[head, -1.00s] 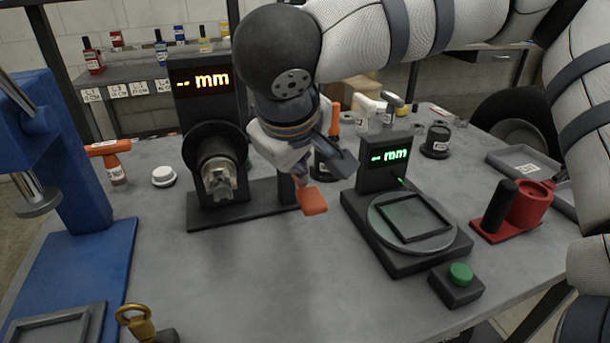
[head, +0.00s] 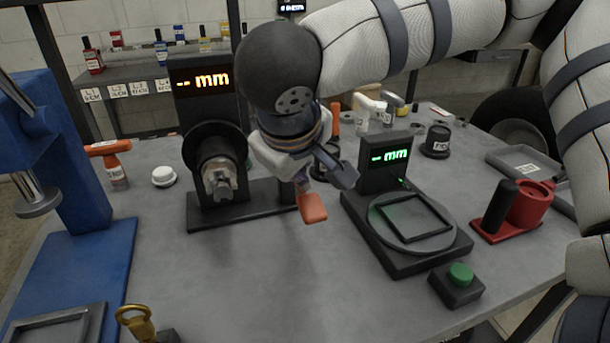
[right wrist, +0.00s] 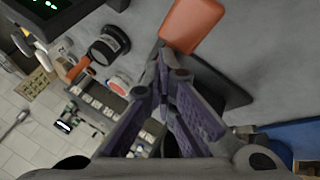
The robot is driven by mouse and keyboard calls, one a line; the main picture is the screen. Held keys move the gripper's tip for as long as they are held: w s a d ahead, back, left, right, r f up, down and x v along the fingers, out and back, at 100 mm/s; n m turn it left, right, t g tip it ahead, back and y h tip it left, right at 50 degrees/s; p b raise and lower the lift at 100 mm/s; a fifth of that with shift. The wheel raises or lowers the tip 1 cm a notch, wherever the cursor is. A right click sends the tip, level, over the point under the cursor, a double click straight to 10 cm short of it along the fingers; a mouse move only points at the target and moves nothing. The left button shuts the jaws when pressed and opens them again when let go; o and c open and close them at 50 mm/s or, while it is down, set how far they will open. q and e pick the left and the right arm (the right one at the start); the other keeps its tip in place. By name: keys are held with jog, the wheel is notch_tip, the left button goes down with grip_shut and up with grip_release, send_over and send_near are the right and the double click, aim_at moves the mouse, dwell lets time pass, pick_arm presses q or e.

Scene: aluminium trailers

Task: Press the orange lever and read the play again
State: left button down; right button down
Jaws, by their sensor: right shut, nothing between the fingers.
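The orange lever (head: 312,207) sticks out at the right end of the dark gauge stand (head: 240,213) and angles downward. It also shows at the top of the right wrist view (right wrist: 193,24). The stand's orange display (head: 203,81) reads "-- mm", with no number. A metal hub part (head: 219,182) sits on the stand's front. My right gripper (head: 343,176) is shut and empty, just above and beside the lever. In the right wrist view its fingertips (right wrist: 163,72) are close to the lever's edge; I cannot tell whether they touch. My left gripper is not in view.
A second gauge with a green display (head: 389,156) reading "-- mm" and a round plate stands right of the lever. A green button box (head: 457,284) is in front of it. A blue press (head: 75,245) stands at left. The front middle of the table is clear.

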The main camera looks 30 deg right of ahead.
jog(key=shift+s+f, duration=0.1)
jog(key=shift+f, duration=0.15)
dwell(0.6)
jog(key=shift+w+d+r, duration=0.1)
jog(key=shift+w+r, duration=0.15)
jog(key=shift+r, duration=0.85)
jog(key=shift+w+r, duration=0.25)
jog(key=shift+r, duration=0.8)
jog(key=r, duration=0.2)
jog(key=w+r, duration=0.1)
jog(key=r, duration=0.2)
jog(key=shift+d, duration=0.15)
jog(key=shift+f, duration=0.1)
